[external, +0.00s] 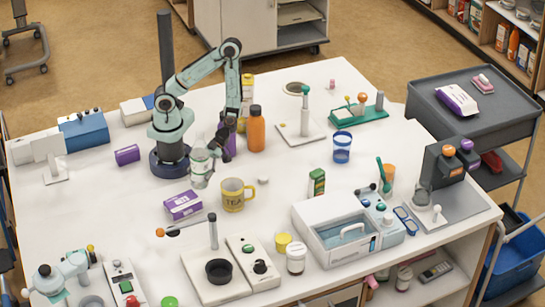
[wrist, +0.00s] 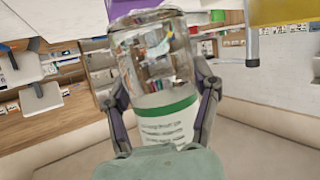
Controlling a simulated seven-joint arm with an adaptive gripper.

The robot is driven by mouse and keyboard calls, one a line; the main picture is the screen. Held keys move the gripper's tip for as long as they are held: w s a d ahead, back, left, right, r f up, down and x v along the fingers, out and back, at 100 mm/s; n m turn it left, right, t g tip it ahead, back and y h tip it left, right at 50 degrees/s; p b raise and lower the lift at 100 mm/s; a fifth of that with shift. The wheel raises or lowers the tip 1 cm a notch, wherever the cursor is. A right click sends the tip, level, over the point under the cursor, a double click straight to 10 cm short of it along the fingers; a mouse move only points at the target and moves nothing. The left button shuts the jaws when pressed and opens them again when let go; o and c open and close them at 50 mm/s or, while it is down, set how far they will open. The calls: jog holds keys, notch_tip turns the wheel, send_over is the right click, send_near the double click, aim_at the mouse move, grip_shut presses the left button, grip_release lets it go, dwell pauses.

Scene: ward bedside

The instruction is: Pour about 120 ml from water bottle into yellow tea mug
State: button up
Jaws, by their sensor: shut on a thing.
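The water bottle (external: 200,170) is clear, with a white label and a green band. My gripper (external: 214,152) is shut on it from the right side in the external view. The bottle looks about upright there; I cannot tell if its base touches the table. In the wrist view the bottle (wrist: 160,75) fills the middle, between both fingers of my gripper (wrist: 162,100). The yellow tea mug (external: 233,197), marked "TEA", stands upright on the table, just right of and nearer the camera than the bottle. Its inside is mostly hidden. A yellow patch at the wrist view's top right looks like the mug (wrist: 285,12).
A purple and white box (external: 183,205) lies left of the mug. An orange bottle (external: 256,130) and a yellow bottle (external: 247,90) stand behind my gripper. A small green box (external: 317,183) and a blue-banded cup (external: 342,148) stand to the right. Table between mug and green box is mostly clear.

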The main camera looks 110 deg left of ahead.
jog(key=shift+s+f+n+g, duration=0.3)
jog(key=shift+f, duration=0.05)
jog(key=shift+s+d+r+n+g+h, duration=0.1)
jog(key=shift+s+r+n+g+h, duration=0.1)
jog(key=shift+r+n, duration=0.2)
jog(key=shift+s+r+n+g+h, duration=0.15)
jog(key=shift+r+n+g+h, duration=0.05)
jog(key=shift+r+n, duration=0.15)
jog(key=shift+s+d+n+g+h, duration=0.1)
jog(key=shift+s+n+g+h, duration=0.2)
jog(key=shift+n, duration=0.35)
jog(key=shift+s+n+g+h, duration=0.25)
jog(key=shift+n+g+h, duration=0.05)
jog(key=shift+n, duration=0.3)
jog(key=s+f+n+h, duration=0.1)
jog(key=n, duration=0.1)
jog(key=s+f+n, duration=0.1)
jog(key=n, duration=0.1)
jog(key=s+f+n+g+h, duration=0.1)
jog(key=s+n, duration=0.1)
jog(key=shift+d+f+h, duration=0.1)
jog(key=shift+d+h, duration=0.15)
jog(key=shift+h, duration=0.05)
jog(key=shift+w+r+n+h, duration=0.25)
jog(key=shift+r+n+h, duration=0.2)
jog(key=shift+n, duration=0.35)
jog(key=shift+r+n+h, duration=0.25)
jog(key=shift+r+n, duration=0.45)
jog(key=shift+r, duration=0.1)
